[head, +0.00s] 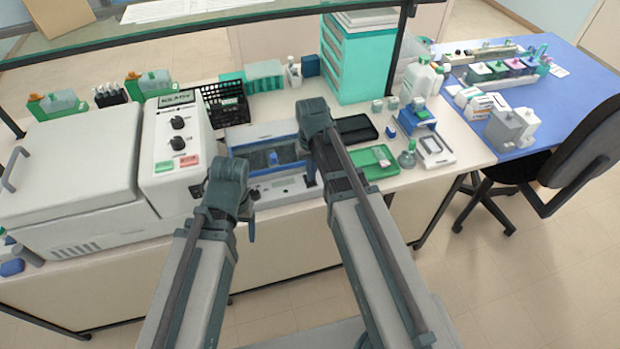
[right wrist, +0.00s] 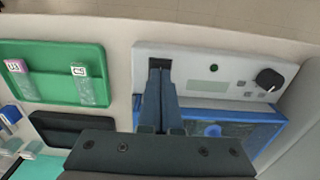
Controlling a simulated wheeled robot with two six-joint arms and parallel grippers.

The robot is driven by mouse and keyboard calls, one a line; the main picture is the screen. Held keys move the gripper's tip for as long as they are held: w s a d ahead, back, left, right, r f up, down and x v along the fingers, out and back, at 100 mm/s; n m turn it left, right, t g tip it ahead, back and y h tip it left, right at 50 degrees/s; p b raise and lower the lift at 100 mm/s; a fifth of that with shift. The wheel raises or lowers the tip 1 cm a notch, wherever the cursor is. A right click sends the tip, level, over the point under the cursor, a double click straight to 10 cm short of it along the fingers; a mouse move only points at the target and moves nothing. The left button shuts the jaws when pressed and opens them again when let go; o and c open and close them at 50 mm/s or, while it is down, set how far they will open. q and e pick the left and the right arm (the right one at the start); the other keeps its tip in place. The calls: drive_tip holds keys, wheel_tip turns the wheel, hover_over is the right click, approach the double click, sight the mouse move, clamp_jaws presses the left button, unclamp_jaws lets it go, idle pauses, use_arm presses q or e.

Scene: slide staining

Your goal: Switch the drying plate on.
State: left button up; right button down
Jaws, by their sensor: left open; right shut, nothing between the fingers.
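The drying plate (head: 276,187) stands at the bench's front edge in the head view, with a pale front panel and a blue top part. In the right wrist view its panel (right wrist: 185,57) shows a black knob, a small display, small buttons, a dark green round lamp and a dark switch (right wrist: 155,63). My right gripper (right wrist: 160,72) is shut and empty, its fingertips over or at the switch; contact cannot be told. In the head view the right gripper (head: 311,178) points down at the panel's right end. My left gripper (head: 250,232) is open and empty, left of the plate in front of the bench.
A green tray (head: 365,152) with slides and a black tray (head: 357,129) lie right of the plate. A large white machine (head: 75,170) with a knobbed panel stands at the left. A black rack (head: 226,103) stands behind. A glass shelf edge crosses above the bench.

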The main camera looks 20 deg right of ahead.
use_arm(q)
drive_tip(key=shift+f+b, duration=0.7)
drive_tip(key=shift+f, duration=0.1)
use_arm(e)
drive_tip(key=shift+f, duration=0.75)
use_arm(q)
drive_tip(key=shift+r, duration=0.1)
use_arm(e)
drive_tip(key=shift+r, duration=0.1)
wheel_tip(320, 180, up, 7)
drive_tip(key=p, duration=0.7)
use_arm(q)
wheel_tip(320, 180, up, 7)
